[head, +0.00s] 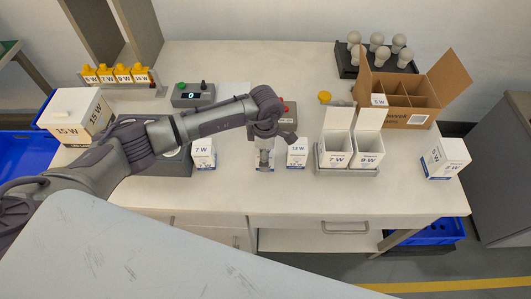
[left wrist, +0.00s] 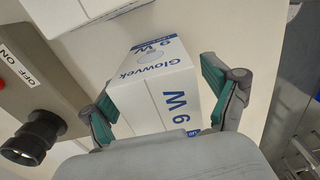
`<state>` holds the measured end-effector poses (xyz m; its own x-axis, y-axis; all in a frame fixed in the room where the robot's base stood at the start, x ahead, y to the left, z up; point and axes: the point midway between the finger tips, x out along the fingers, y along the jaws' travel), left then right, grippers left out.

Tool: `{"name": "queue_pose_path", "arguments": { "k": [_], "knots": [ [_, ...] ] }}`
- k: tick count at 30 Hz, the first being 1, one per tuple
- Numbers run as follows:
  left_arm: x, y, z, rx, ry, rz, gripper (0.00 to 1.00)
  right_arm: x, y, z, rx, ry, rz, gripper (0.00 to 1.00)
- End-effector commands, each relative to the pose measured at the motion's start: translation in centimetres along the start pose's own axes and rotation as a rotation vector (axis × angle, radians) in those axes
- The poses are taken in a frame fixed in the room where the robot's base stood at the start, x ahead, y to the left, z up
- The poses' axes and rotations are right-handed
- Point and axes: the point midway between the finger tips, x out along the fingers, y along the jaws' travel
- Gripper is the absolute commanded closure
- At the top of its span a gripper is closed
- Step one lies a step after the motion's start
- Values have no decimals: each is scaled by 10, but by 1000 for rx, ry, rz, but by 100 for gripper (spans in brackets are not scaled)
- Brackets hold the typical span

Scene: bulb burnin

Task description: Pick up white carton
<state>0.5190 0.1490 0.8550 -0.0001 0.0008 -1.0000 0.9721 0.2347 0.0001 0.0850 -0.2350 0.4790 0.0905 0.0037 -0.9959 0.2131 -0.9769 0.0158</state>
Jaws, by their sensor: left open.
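A small white carton with blue print, "Glowvek" and what reads as 9 W, stands between the fingers in the left wrist view (left wrist: 152,85). In the head view this carton (head: 265,163) is mostly hidden under my left gripper (head: 265,142). My left gripper is open, with one green-padded finger on each side of the carton in the left wrist view (left wrist: 160,103). Whether the pads touch it I cannot tell. Other white cartons stand beside it: one marked 7 W (head: 203,155) to the left and one (head: 297,153) close to the right. My right gripper is not in view.
Two open white boxes (head: 350,172) stand right of the cartons. A divided cardboard box (head: 405,105) and a bulb tray (head: 347,62) are behind. A larger white carton (head: 445,160) sits at the table's right edge, a 15 W box (head: 78,115) at the left.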

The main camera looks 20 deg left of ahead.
Motion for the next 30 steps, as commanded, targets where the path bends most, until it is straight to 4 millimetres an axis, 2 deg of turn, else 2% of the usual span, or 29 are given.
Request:
{"name": "queue_pose_path", "arguments": {
  "k": [2,3,12,15,23,26,30],
  "knots": [
    [0,0,0,0,0,0,12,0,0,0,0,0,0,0],
    [0,0,0,0,0,0,16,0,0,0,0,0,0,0],
    [-1,0,0,0,-1,0,66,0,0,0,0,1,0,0],
    [-1,0,0,0,-1,0,78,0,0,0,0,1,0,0],
    [-5,1,1,0,-2,1,79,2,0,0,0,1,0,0],
    [-17,2,1,2,-4,4,79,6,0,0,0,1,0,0],
    [-45,2,1,2,-4,6,79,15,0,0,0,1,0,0]
  ]
}}
